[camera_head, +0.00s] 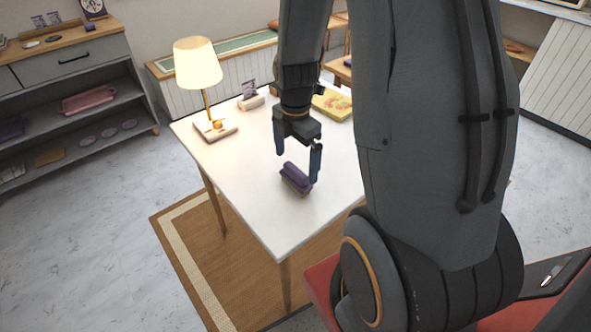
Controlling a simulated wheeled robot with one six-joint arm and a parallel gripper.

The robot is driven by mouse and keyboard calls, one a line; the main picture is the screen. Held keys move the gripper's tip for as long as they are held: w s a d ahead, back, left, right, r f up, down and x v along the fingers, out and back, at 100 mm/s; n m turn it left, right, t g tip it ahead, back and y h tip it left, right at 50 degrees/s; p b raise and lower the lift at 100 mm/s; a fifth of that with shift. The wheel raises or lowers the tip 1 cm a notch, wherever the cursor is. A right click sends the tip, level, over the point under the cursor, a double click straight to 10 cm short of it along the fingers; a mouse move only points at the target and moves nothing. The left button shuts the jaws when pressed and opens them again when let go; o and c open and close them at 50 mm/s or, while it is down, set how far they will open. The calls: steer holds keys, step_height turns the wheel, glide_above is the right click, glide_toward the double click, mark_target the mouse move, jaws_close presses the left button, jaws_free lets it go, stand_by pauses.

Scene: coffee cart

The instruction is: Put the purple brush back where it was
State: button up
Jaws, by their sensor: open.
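The purple brush (295,177) lies on the white table (257,204), near the table's front edge, with a tan strip along its lower side. My gripper (296,165) points down right at the brush. Its two dark fingers are apart, one above and left of the brush, the other at its right end. I cannot tell whether the right finger touches the brush. My arm hides the right part of the table.
A lit lamp (198,66) on a base stands at the table's left back. A card holder (250,101) and a yellow-green box (332,104) sit behind my gripper. A grey shelf unit (78,90) with a pink tray (87,100) stands left. A brown rug (190,262) lies under the table.

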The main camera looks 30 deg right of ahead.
mark_target(295, 170)
step_height(295, 170, up, 6)
steer(key=shift+r+b, duration=0.1)
steer(key=shift+b, duration=0.2)
steer(key=s+a+r+m, duration=0.2)
steer(key=s+a+m, duration=0.7)
steer(key=m, duration=1.1)
steer(key=shift+a+t, duration=0.2)
steer(key=shift+t, duration=0.1)
stand_by(0.9)
